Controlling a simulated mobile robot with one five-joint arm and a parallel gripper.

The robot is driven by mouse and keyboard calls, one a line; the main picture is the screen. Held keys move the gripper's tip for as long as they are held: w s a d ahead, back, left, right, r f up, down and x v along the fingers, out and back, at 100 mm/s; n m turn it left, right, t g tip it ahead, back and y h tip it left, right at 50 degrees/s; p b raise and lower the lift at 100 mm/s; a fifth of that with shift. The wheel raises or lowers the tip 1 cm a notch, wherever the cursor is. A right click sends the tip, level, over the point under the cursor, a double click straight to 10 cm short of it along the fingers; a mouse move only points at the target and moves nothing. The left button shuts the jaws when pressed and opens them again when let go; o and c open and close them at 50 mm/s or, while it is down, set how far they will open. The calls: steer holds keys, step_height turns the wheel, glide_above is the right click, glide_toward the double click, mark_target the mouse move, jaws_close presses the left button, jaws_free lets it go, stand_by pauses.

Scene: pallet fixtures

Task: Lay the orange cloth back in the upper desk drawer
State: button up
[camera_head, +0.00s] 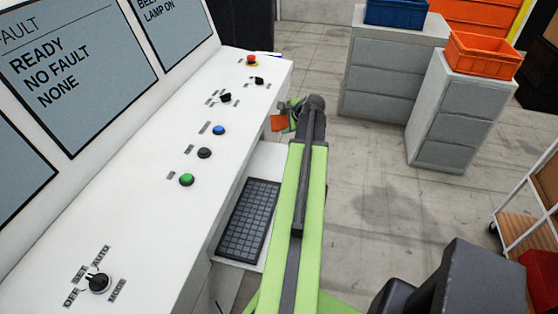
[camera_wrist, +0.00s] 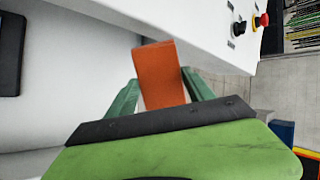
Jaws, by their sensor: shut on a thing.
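The orange cloth (camera_wrist: 160,75) is held between the two green fingers of my gripper (camera_wrist: 162,98) in the wrist view. It looks like a flat orange block standing out past the fingertips. In the head view the cloth (camera_head: 278,123) shows as a small orange patch at the end of my arm, beside the desk's right edge. My gripper (camera_head: 290,118) is partly hidden there by my own wrist. The upper desk drawer cannot be made out in either view.
The white control desk (camera_head: 130,215) has several buttons and knobs. A keyboard (camera_head: 249,220) lies on a lower shelf left of my arm. Grey cabinets (camera_head: 385,75) bear a blue crate (camera_head: 395,12) and an orange crate (camera_head: 482,53). A cart (camera_head: 530,220) stands at right. Floor between is clear.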

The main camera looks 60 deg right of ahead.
steer(key=s+f+m+g+y+p, duration=0.25)
steer(key=s+m+g+y, duration=0.25)
steer(key=s, duration=0.8)
steer(key=b, duration=0.7)
glide_toward(281, 158)
steer(key=shift+w+a+f, duration=0.1)
steer(key=shift+w+f, duration=0.3)
steer(key=shift+f, duration=0.25)
steer(key=shift+w+a, duration=0.15)
steer(key=shift+w, duration=0.25)
step_height(281, 158, down, 5)
steer(key=b, duration=0.4)
steer(key=shift+r, duration=0.5)
steer(key=shift+c, duration=0.7)
steer(key=shift+f, duration=0.15)
steer(key=o, duration=1.3)
